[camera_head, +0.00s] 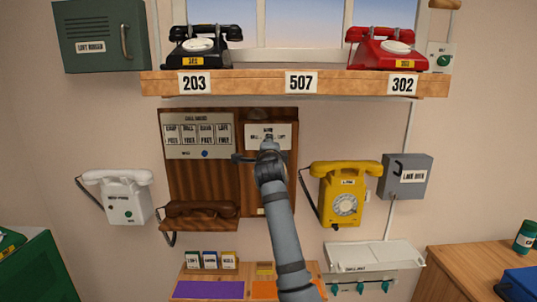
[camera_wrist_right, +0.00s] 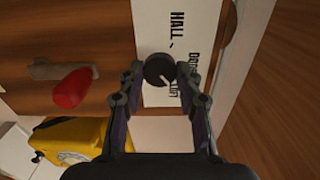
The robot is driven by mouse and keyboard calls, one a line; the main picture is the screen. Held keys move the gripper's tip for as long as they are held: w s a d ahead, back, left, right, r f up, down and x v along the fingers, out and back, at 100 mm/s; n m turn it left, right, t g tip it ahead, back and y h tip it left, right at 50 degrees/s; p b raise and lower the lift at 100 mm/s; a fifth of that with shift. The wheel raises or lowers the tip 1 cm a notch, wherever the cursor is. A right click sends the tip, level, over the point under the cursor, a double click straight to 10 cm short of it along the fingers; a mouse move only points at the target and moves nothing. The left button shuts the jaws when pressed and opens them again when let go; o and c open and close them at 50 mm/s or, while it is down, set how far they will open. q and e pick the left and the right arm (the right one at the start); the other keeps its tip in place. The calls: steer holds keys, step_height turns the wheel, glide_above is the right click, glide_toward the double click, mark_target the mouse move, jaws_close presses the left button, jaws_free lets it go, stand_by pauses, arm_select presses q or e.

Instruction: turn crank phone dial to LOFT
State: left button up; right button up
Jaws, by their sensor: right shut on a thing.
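The crank phone (camera_head: 176,187) is a dark wooden wall cabinet in the middle of the head view. Its white dial plate (camera_head: 283,131) is at the upper right of the cabinet and also shows in the right wrist view (camera_wrist_right: 150,25), with HALL legible and LOFT lower down. The round dark dial knob (camera_wrist_right: 159,70) has a pale pointer line slanting to the lower right in that view, roughly towards the LOFT lettering. My right gripper (camera_wrist_right: 159,74) is shut on the knob, one finger on each side. My arm hides part of the cabinet in the head view. My left gripper is out of view.
The crank with a red grip (camera_wrist_right: 72,88) sits beside the knob. A yellow phone (camera_head: 343,189) and a grey box (camera_head: 405,178) hang to the right, a white phone (camera_head: 122,197) to the left. A shelf (camera_head: 245,84) with two phones is above.

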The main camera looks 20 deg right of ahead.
steer(key=shift+f+m+b, duration=0.1)
steer(key=shift+m+b, duration=0.2)
steer(key=shift+m, duration=0.3)
steer(key=o, duration=1.2)
steer(key=shift+c, duration=0.2)
steer(key=v, duration=0.7)
steer(key=shift+s, duration=0.25)
